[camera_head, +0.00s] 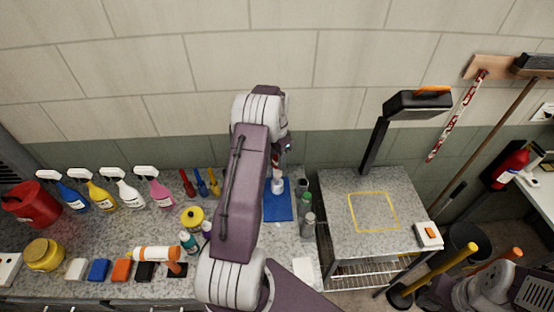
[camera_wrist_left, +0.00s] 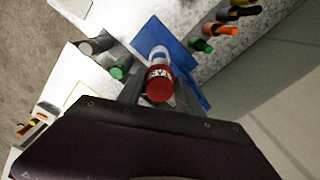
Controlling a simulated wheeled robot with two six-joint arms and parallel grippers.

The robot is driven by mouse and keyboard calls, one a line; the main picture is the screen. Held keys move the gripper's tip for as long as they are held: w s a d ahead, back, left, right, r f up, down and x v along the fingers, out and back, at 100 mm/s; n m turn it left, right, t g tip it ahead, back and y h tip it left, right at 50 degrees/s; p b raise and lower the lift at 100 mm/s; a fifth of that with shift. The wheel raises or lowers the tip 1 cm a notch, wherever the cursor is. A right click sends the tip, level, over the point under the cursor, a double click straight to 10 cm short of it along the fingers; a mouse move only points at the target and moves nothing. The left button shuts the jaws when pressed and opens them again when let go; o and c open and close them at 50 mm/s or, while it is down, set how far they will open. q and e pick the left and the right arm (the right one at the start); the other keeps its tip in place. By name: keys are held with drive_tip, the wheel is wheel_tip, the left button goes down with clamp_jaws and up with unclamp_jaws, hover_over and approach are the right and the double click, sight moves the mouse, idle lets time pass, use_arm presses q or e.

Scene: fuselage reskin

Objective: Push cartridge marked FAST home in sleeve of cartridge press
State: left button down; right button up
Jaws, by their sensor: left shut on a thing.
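The red cartridge (camera_wrist_left: 160,84) has white lettering, which is partly hidden and reads upside down in the left wrist view. My left gripper (camera_wrist_left: 161,98) is shut on it; in the head view the gripper (camera_head: 283,147) is above the back of the bench, partly behind my arm. A white cylinder (camera_wrist_left: 159,54), which looks like the press sleeve, lines up just beyond the cartridge. It stands on a blue base (camera_wrist_left: 178,37), also seen in the head view (camera_head: 278,208). I cannot tell how deep the cartridge sits in the sleeve. My right gripper is not in view.
A yellow tin (camera_head: 192,217), marker-like tubes (camera_head: 201,184) and spray bottles (camera_head: 100,196) stand to the left. A grey cart (camera_head: 342,232) with a yellow-outlined square stands at right. The tiled wall is close behind.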

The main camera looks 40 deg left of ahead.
use_arm(q)
drive_tip(key=shift+s+f, duration=0.15)
drive_tip(key=shift+f, duration=0.15)
drive_tip(key=shift+r, duration=0.15)
idle(0.5)
drive_tip(key=shift+s, duration=0.1)
idle(0.9)
drive_tip(key=shift+s+d+f, duration=0.1)
drive_tip(key=shift+f, duration=0.2)
drive_tip(key=shift+r, duration=0.2)
drive_tip(key=shift+r+p, duration=0.1)
drive_tip(key=shift+p, duration=0.3)
